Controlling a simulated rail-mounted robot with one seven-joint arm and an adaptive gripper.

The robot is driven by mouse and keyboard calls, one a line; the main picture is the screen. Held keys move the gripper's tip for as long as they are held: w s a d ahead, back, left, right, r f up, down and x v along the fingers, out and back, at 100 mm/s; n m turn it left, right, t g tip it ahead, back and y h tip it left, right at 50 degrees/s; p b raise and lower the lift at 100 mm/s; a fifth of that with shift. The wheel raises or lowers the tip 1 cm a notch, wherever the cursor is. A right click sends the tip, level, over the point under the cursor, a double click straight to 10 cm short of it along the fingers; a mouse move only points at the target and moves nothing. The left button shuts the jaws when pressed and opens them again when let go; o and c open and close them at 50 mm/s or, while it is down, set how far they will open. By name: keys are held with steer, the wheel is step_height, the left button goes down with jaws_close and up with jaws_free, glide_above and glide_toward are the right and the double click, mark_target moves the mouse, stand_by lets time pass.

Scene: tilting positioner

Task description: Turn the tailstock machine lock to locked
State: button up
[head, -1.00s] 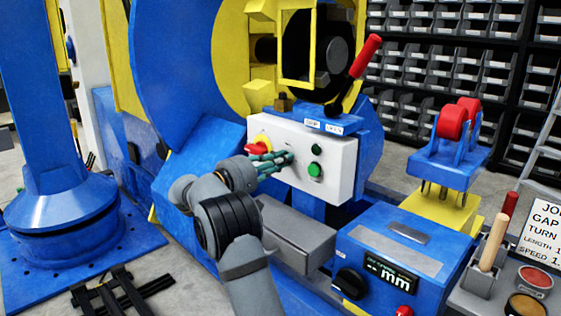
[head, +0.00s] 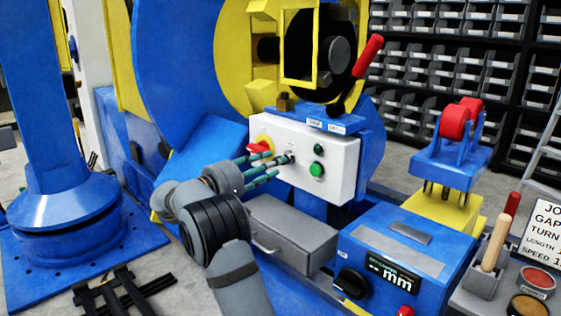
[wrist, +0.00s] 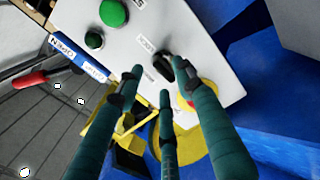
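The tailstock machine lock appears to be the small black knob (head: 289,159) on the white control panel (head: 335,155); it also shows in the wrist view (wrist: 162,66). Small labels sit beside it, too small to read, so I cannot tell its setting. My gripper (head: 268,167) is at the panel front, with its green fingers pointing at the knob. In the wrist view my gripper (wrist: 158,82) has its three fingers spread around the knob. One fingertip is at or very close to the knob's right edge; the left one stands apart from it.
A red emergency button (head: 259,148) on a yellow disc is close left of the knob. Green buttons (head: 317,170) are to the right. A red-handled lever (head: 367,60) rises above the panel. A grey drawer box (head: 290,235) sits below.

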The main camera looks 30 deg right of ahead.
steer(key=v, duration=0.7)
steer(key=shift+a, duration=0.2)
steer(key=x, duration=1.2)
